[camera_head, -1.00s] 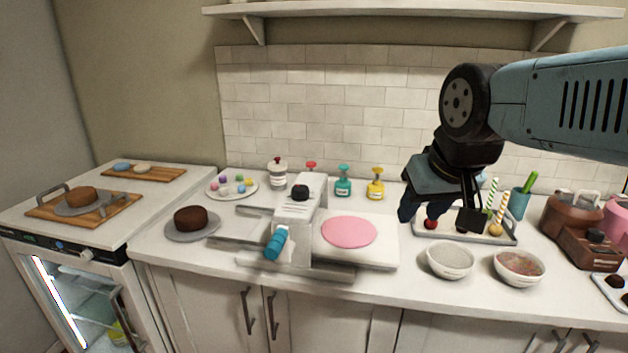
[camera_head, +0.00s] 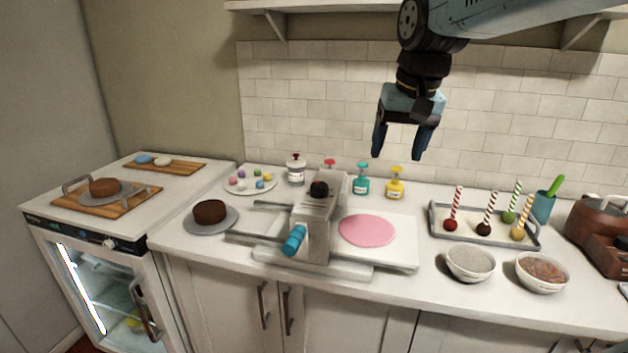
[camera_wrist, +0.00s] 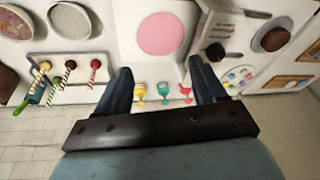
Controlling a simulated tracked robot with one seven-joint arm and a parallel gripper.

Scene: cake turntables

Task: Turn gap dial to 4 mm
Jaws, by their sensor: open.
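The sheeter machine (camera_head: 328,218) stands on the counter, a pale metal body with a teal handle (camera_head: 294,240) at its front. A dark round knob (camera_head: 319,189) on its top appears to be the gap dial; any scale marks are too small to read. It also shows in the wrist view as a dark knob (camera_wrist: 215,52). A flat pink disc (camera_head: 367,230) lies on the machine's right-hand board. My gripper (camera_head: 398,155) is open and empty, pointing down, high above the counter, to the right of and behind the dial.
Teal and yellow bottles (camera_head: 395,183) stand behind the machine. A chocolate cake (camera_head: 209,211) is to its left, near a plate of coloured balls (camera_head: 249,180). A tray of cake pops (camera_head: 484,228) and bowls (camera_head: 470,262) are to the right. A shelf (camera_head: 300,6) hangs above.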

